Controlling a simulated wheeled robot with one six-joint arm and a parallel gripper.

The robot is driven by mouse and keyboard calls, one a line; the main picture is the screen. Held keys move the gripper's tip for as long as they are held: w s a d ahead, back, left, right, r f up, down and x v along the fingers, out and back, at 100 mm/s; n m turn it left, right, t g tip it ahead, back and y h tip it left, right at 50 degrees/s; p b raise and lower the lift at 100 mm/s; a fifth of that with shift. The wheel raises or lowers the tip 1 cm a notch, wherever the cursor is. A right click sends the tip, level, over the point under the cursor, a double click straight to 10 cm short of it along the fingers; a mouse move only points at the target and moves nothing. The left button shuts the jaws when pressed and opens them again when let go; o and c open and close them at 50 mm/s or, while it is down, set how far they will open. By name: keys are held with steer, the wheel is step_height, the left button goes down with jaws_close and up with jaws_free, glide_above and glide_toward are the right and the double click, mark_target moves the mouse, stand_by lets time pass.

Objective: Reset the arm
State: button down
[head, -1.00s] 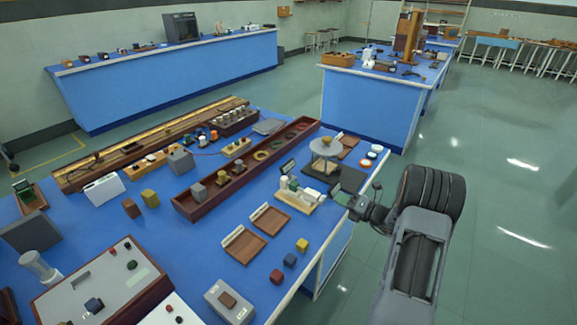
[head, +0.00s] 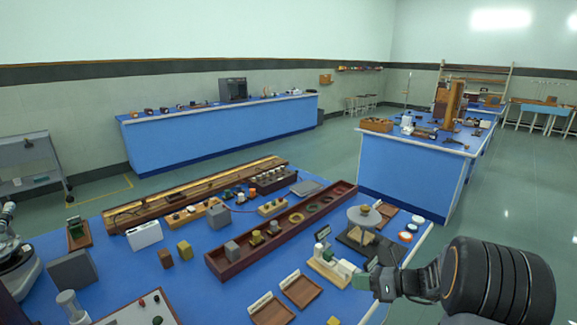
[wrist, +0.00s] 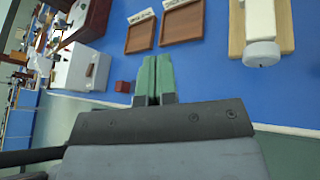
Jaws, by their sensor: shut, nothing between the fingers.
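My gripper (head: 372,281) is at the right edge of the near blue bench (head: 205,230) in the head view, beside a wooden stand with pale cylinders (head: 332,265). In the wrist view my gripper (wrist: 154,80) shows its two green fingers side by side, closed together with nothing between them. Past the fingertips lie two brown trays with white label strips, the left tray (wrist: 140,38) and the right tray (wrist: 181,25). My arm reaches in from the right in the head view.
A long dark red divided box (head: 225,270) and a round-topped stand (head: 364,218) occupy the near bench. A second blue bench (head: 410,185) stands behind at right, another (head: 220,135) along the back wall. Green floor (head: 530,200) is open at right.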

steer(key=s+a+r+n+h, duration=0.1)
steer(key=s+r+n+h, duration=0.2)
steer(key=s+n, duration=0.3)
steer(key=s+a+r+n+g+h+p, duration=0.1)
steer(key=s+n+h, duration=0.4)
steer(key=n, duration=0.8)
steer(key=s+a+r+n+g+h+p, duration=0.1)
steer(key=s+a+r+n+h, duration=0.2)
steer(key=n, duration=0.6)
steer(key=s+r+h, duration=0.2)
steer(key=s, duration=0.1)
steer(key=shift+s+r+n, duration=0.25)
steer(key=shift+s+n, duration=0.05)
steer(key=shift+s, duration=0.05)
